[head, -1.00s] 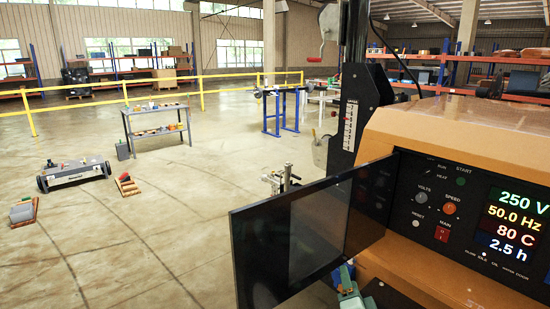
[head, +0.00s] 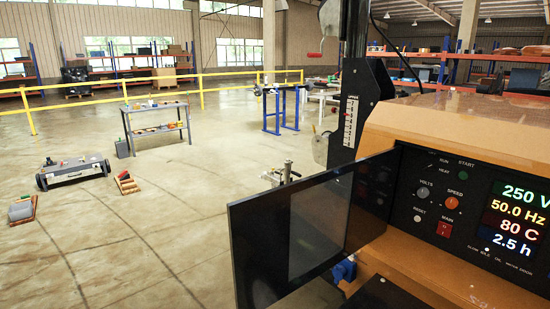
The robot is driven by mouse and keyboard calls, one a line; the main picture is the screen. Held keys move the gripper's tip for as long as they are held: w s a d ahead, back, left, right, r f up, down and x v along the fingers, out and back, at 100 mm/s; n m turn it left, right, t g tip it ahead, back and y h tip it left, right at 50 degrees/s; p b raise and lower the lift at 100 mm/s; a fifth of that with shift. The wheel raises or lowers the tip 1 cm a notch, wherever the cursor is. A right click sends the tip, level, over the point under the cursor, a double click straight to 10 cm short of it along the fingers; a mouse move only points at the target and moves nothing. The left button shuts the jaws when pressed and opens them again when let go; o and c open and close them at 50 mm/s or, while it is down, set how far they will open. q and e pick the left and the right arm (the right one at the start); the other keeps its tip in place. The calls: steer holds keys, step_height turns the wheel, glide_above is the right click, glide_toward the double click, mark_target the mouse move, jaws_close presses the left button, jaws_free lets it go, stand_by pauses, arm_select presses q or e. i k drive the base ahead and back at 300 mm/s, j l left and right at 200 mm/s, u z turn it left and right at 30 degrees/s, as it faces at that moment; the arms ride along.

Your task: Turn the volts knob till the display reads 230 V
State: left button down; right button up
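The volts knob (head: 423,193) is a small grey knob under the VOLTS label on the black control panel (head: 409,213) of the orange machine. To its right is the orange speed knob (head: 452,202). The display (head: 516,218) reads 250 V in green on its top line, with 50.0 Hz, 80 C and 2.5 h below. The V is cut by the picture's right edge. Neither of my grippers is in view, and nothing touches the volts knob.
A dark open door panel (head: 300,232) juts out left of the controls. A blue part (head: 345,270) shows below it. The red main switch (head: 444,229) and the reset button (head: 417,218) sit under the knobs. A dark mast (head: 363,85) stands behind.

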mark_target(422, 192)
steer(key=z, duration=0.95)
